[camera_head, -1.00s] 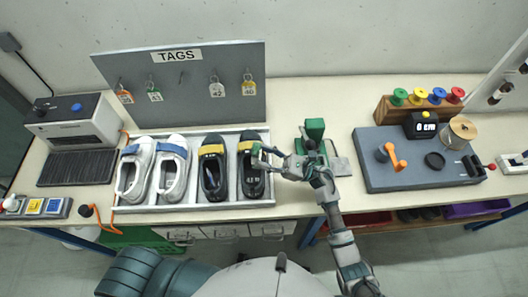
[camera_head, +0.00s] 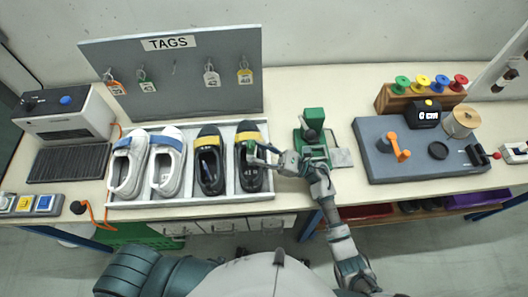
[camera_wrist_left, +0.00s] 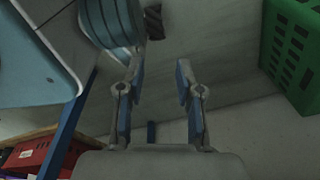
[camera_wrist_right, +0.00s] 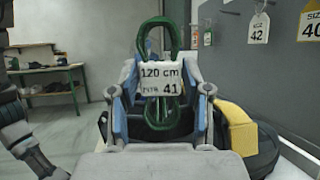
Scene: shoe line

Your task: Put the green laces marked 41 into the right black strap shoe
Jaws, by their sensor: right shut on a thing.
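My right gripper (camera_wrist_right: 161,100) is shut on the green laces (camera_wrist_right: 160,38), a looped bundle with a white label reading "120 cm" and "41". In the head view my right gripper (camera_head: 262,153) is at the right black shoe (camera_head: 249,178), which has a yellow strap and stands at the right end of the tray. The gripper partly hides this shoe, and the laces are too small to make out there. The other black strap shoe (camera_head: 209,172) stands to its left. My left gripper (camera_wrist_left: 157,90) shows only in the left wrist view, open and empty.
Two white shoes with blue straps (camera_head: 167,173) fill the left of the tray (camera_head: 190,208). A tags board (camera_head: 175,75) stands behind. A green device (camera_head: 314,125) is right of the tray. A grey station (camera_head: 425,160) with an orange crank lies farther right.

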